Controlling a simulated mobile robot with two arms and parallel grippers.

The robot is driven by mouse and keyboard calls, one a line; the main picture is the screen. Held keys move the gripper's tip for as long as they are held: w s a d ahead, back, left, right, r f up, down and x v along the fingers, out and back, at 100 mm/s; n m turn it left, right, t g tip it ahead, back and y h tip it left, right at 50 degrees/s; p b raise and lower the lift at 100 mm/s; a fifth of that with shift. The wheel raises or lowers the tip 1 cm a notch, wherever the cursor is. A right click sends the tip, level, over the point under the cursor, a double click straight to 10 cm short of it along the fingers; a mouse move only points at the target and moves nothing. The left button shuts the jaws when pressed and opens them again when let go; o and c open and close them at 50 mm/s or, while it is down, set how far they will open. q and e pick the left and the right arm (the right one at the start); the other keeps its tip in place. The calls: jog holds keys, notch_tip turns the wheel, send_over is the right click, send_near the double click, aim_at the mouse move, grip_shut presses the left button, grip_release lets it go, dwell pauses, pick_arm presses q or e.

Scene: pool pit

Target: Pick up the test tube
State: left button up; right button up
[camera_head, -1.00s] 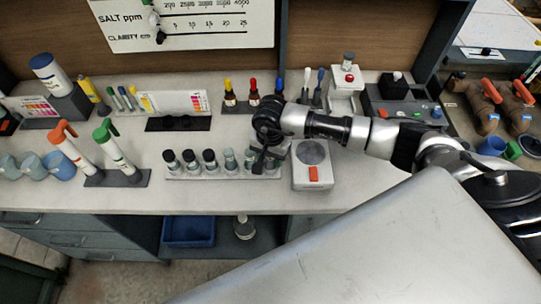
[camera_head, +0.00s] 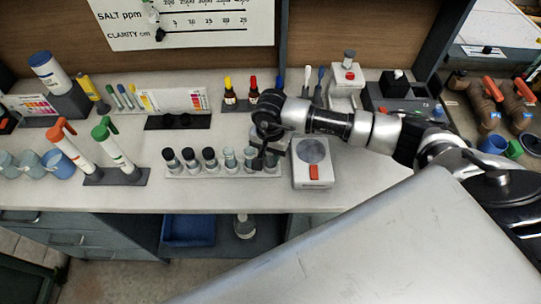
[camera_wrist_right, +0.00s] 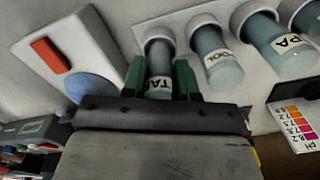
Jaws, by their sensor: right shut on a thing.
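A white rack (camera_head: 205,173) near the bench's front edge holds a row of tubes, dark-topped at left and pale at right. My right gripper (camera_head: 267,160) is over its right end. In the right wrist view my green fingers (camera_wrist_right: 159,80) are on both sides of a grey-blue labelled test tube (camera_wrist_right: 159,62), shut on it. The tube's far end is at a white ring of the rack; I cannot tell whether it is still seated. Two more labelled tubes, one middle (camera_wrist_right: 214,55) and one right (camera_wrist_right: 275,45), stand in neighbouring rings. My left gripper is not in view.
A grey device with an orange-red button (camera_head: 314,173) stands close right of the rack. Dropper bottles (camera_head: 230,92) stand behind. Bare bench lies in front of the rack.

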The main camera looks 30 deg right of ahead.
jog(key=shift+s+d+r+b, duration=0.1)
jog(key=shift+r+b, duration=0.3)
jog(key=shift+r, duration=0.25)
jog(key=shift+s+d+r+b, duration=0.1)
jog(key=shift+r+b, duration=0.25)
jog(key=shift+r, duration=0.25)
jog(key=s+d+r+b, duration=0.4)
jog(key=s+d+r, duration=0.2)
jog(key=s, duration=0.3)
jog(key=shift+s+d+r, duration=0.15)
jog(key=shift+r, duration=0.35)
